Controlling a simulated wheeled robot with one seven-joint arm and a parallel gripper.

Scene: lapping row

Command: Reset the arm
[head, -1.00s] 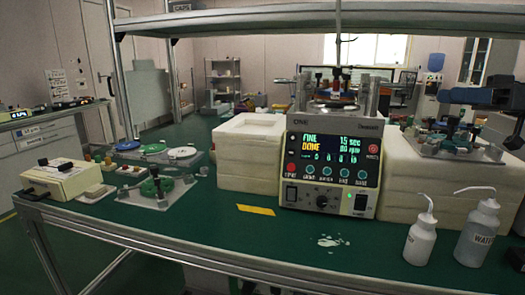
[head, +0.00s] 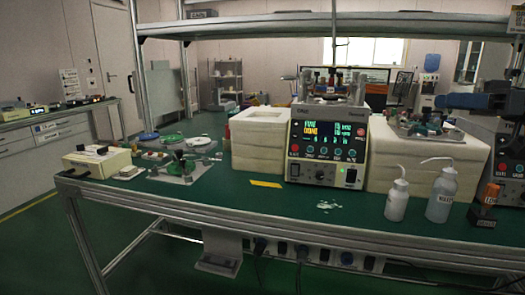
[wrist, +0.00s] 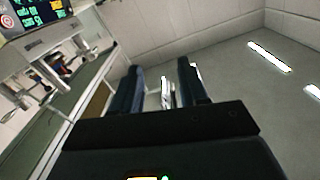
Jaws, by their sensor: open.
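My gripper (wrist: 160,75) shows in the wrist view with its two dark fingers apart and nothing between them. Behind the fingers are the plain wall and ceiling of the room, tilted in the picture. In the head view, a dark part of my arm (head: 480,101) reaches in from the right edge, above the right-hand white block.
White foam blocks (head: 258,160) flank the machine. Two white bottles (head: 396,203) and (head: 441,197) and an orange-topped item (head: 490,196) stand at the front right. A cream box (head: 95,162) and fixtures with discs (head: 185,168) are at the left. The bench front (head: 250,205) is mostly clear.

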